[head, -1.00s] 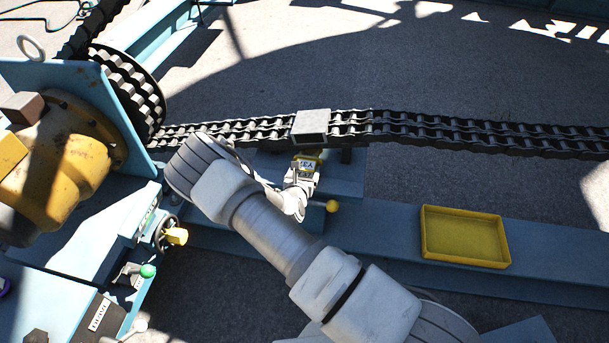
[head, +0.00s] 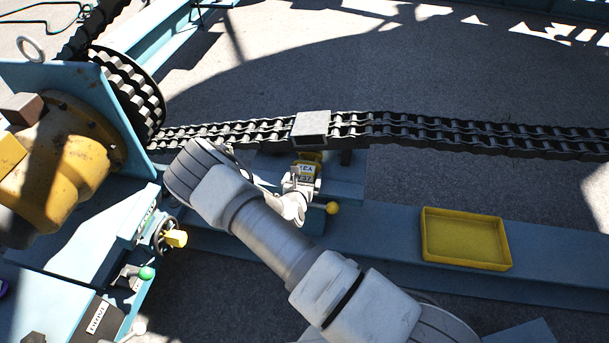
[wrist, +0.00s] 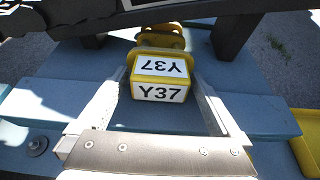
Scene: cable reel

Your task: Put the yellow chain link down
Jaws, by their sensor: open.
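The yellow chain link (wrist: 160,68), with white labels reading Y37, sits on the blue bench below the chain. In the head view the yellow link (head: 306,165) shows just under the grey block on the chain. My gripper (wrist: 158,100) is open around the link, one finger on each side, with narrow gaps visible beside the labelled block. In the head view my gripper (head: 300,182) is partly hidden by my arm. The link's underside is hidden, so I cannot tell exactly how it rests.
The dark double chain (head: 430,128) runs across behind the link, from the sprocket (head: 130,90) to the right edge. A grey block (head: 311,126) sits on it. An empty yellow tray (head: 465,238) lies on the beam at right. A yellow-knobbed lever (head: 333,208) is close to my gripper.

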